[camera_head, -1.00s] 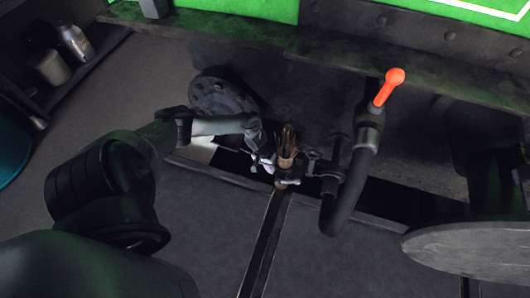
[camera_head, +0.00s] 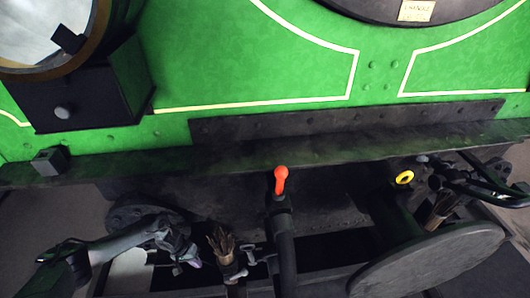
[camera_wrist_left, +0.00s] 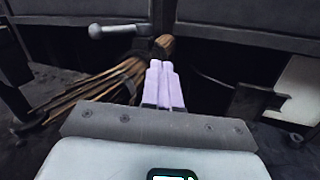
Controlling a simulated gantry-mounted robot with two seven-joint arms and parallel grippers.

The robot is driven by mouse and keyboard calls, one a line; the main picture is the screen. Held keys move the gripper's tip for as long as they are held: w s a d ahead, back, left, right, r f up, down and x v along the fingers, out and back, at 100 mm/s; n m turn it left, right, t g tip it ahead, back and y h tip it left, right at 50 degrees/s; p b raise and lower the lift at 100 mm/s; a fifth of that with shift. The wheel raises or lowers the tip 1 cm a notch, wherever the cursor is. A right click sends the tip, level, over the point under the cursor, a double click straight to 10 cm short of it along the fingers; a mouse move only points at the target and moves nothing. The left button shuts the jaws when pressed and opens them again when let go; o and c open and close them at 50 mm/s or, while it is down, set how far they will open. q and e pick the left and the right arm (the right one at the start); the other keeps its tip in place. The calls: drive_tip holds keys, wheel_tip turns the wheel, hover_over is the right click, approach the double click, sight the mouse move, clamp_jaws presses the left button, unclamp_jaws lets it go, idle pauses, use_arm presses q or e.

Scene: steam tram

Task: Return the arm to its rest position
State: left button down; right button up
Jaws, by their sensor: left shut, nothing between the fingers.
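My left arm (camera_head: 125,240) comes in from the lower left in the head view and reaches to the tram's dark underside. My left gripper (camera_head: 193,263) is at its end, small and partly lost in shadow. In the left wrist view my left gripper (camera_wrist_left: 160,66) has its pale purple fingers together with nothing between them. A bundle of brown sticks (camera_head: 221,245) with a pale band is just right of the gripper in the head view. The bundle (camera_wrist_left: 95,92) also lies left of and behind the fingers in the wrist view; I cannot tell whether they touch.
A dark hose with an orange handle (camera_head: 281,180) stands right of the bundle. A round buffer disc (camera_head: 430,262) is at the lower right, near a yellow ring (camera_head: 405,177). The green tram front (camera_head: 245,60) and its dark beam (camera_head: 350,125) fill the space above.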

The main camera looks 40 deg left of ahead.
use_arm(q)
drive_tip(key=s+d+r+h+p, duration=0.15)
drive_tip(key=s+d+p, duration=0.3)
drive_tip(key=d, duration=0.65)
drive_tip(key=s+d+r+h+p, duration=0.1)
drive_tip(key=s+d+h+p, duration=0.3)
drive_tip(key=d, duration=0.6)
drive_tip(key=w+d+r+m+t+y+p, duration=0.25)
drive_tip(key=d+r+p, duration=0.45)
drive_tip(key=d+r, duration=1.05)
drive_tip(key=w+a+r+t+y+p, duration=0.1)
drive_tip(key=w+r+t+y+p, duration=0.2)
drive_tip(key=r, duration=0.8)
drive_tip(key=s+a+r+m+g+y+b, duration=0.1)
drive_tip(key=s+a+r+m+g+y, duration=0.25)
drive_tip(key=a+r+m, duration=0.4)
wheel_tip(320, 180, up, 40)
drive_tip(key=p, duration=3.8)
drive_tip(key=shift+a+r, duration=0.25)
